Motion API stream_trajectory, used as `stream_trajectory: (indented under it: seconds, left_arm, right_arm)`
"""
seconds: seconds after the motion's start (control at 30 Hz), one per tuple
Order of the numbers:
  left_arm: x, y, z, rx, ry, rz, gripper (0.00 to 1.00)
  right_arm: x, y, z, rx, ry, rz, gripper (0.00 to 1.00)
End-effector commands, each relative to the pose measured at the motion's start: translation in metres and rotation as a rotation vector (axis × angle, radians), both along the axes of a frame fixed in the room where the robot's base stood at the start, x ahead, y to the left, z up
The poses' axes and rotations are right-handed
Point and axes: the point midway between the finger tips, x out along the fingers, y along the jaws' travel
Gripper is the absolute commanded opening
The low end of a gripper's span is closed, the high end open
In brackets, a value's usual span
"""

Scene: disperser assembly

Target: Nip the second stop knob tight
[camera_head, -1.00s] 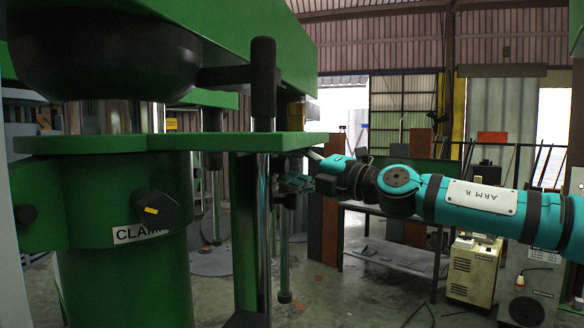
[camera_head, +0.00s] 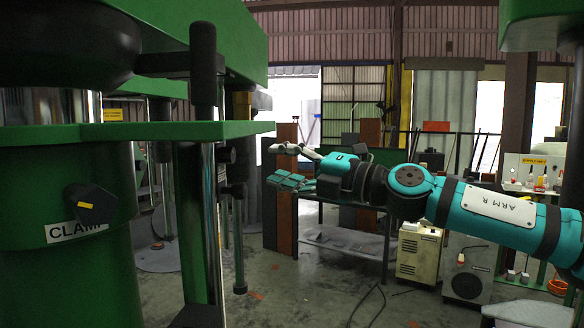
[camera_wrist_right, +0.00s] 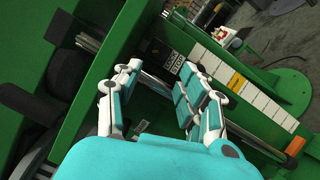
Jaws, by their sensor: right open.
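My right gripper (camera_head: 284,165) is open and empty in the head view, its fingers spread and pointing left. It is apart from the thin upright rod (camera_head: 238,240), which carries small black fittings (camera_head: 239,172) below the green plate. I cannot tell which of these is the second stop knob. In the right wrist view, the open fingers of my right gripper (camera_wrist_right: 157,75) have nothing between them. A metal rod (camera_wrist_right: 243,133) runs behind them there. A black knob with a yellow mark (camera_head: 92,204) sits by the CLAMP label. My left gripper is not in view.
The green plate (camera_head: 250,128) juts out left of my right gripper. Open air separates my right gripper from the rod.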

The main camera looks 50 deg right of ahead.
Motion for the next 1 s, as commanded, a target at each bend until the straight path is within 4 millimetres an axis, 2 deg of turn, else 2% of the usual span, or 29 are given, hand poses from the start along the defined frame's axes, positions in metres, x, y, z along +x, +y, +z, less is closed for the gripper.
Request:
stream_trajectory:
  seconds: [0.1,0.3,0.87,1.0]
  left_arm:
    - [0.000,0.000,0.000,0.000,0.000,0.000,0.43]
    - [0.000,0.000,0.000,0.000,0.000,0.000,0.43]
    - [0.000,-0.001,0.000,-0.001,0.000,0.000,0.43]
    - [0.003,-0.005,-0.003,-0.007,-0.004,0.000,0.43]
  right_arm:
    - [-0.012,-0.001,0.000,-0.002,-0.002,-0.001,0.41]
    - [-0.018,-0.002,-0.002,-0.001,0.000,0.000,0.41]
    - [-0.017,-0.002,-0.002,0.000,0.000,0.001,0.41]
    - [-0.008,-0.001,-0.013,0.023,0.004,0.012,0.41]
